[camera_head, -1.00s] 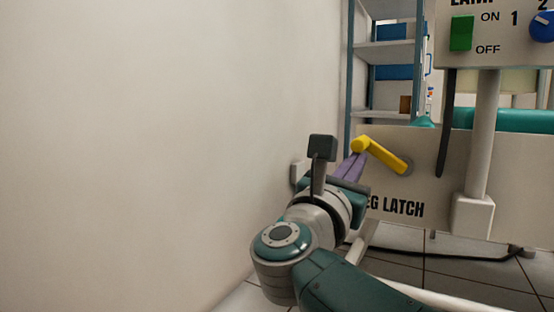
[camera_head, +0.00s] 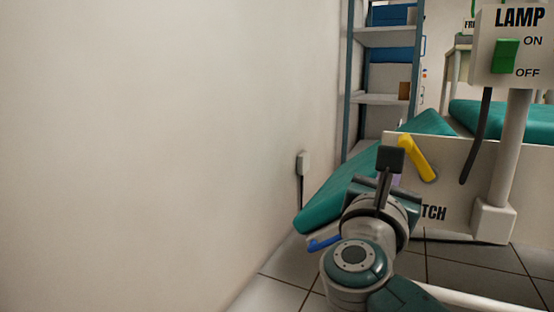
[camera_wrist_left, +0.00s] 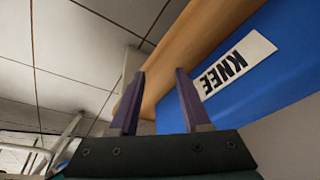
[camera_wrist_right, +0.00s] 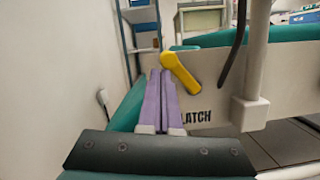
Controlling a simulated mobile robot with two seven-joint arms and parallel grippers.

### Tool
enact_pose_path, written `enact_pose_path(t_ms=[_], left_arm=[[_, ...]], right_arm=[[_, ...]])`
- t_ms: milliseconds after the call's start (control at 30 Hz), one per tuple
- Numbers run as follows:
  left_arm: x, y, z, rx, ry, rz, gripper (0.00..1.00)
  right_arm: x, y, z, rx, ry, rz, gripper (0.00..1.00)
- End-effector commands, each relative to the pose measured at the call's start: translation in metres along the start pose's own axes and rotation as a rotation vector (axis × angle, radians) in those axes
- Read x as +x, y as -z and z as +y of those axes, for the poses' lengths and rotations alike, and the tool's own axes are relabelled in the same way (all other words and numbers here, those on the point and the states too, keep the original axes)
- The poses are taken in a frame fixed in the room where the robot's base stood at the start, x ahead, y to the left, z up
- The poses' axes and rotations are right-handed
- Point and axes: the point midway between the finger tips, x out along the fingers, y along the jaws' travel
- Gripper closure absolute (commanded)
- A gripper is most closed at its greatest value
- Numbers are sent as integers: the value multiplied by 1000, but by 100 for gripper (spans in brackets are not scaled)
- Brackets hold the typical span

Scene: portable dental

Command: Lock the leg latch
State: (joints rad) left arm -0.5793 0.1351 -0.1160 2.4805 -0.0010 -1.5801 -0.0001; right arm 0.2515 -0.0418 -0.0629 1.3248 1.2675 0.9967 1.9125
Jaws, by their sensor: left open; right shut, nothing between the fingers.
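The yellow leg latch lever (camera_head: 417,158) sits on the chair's pale side panel (camera_head: 460,170). It slopes down to the right from its knobbed upper end. It also shows in the right wrist view (camera_wrist_right: 181,73), above the partly hidden "LEG LATCH" lettering (camera_wrist_right: 197,117). My right gripper (camera_wrist_right: 160,73) is shut and empty, its purple fingertips just left of and below the lever; contact cannot be told. In the head view its fingers are mostly hidden behind my wrist. My left gripper (camera_wrist_left: 157,75) is open and empty, seen only in the left wrist view.
A teal leg section (camera_head: 335,195) slopes down left of the panel, with a blue handle (camera_head: 323,243) at its low end. A lamp switch box (camera_head: 510,50) stands right on a post. A wall is at left. A blue "KNEE" panel (camera_wrist_left: 270,85) is close to my left gripper.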

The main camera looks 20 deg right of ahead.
Motion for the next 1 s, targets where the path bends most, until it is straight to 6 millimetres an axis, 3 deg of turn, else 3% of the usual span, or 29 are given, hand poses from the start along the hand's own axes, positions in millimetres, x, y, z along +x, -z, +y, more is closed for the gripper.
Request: enact_pose_path(t_ms=[367,1000], left_arm=[[-7,3,7,-14,-20,2,53],[-9,3,4,-9,-13,0,53]], right_arm=[[4,-18,-12,0,1,-3,100],[6,-24,-23,-2,2,-1,100]])
